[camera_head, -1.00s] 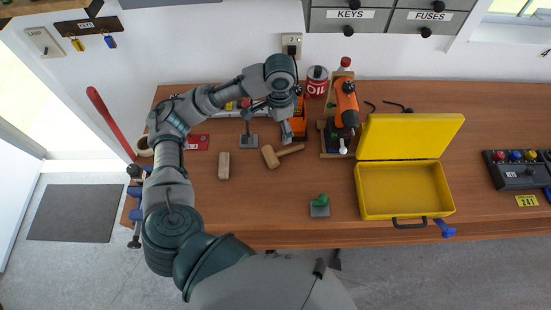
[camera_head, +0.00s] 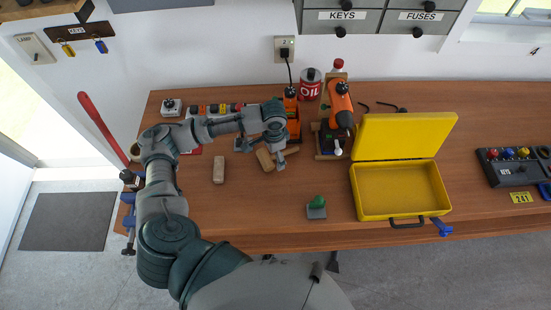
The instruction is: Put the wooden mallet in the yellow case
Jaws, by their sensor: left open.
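The wooden mallet (camera_head: 264,160) lies on the workbench left of the case, partly hidden by my left gripper. Its head shows to the left of the fingers and part of its handle to the right. My left gripper (camera_head: 279,159) is open, pointing down over the mallet; I cannot tell whether it touches it. The yellow case (camera_head: 355,193) stands open near the front edge, right of the mallet. Its lid is raised at the back and its inside looks empty. My right gripper is out of view.
A wooden block (camera_head: 219,169) lies left of the mallet. A small grey base with a green top (camera_head: 317,207) sits between mallet and case. An orange tool (camera_head: 341,106) stands on a wooden stand behind, beside the red oil can (camera_head: 309,88).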

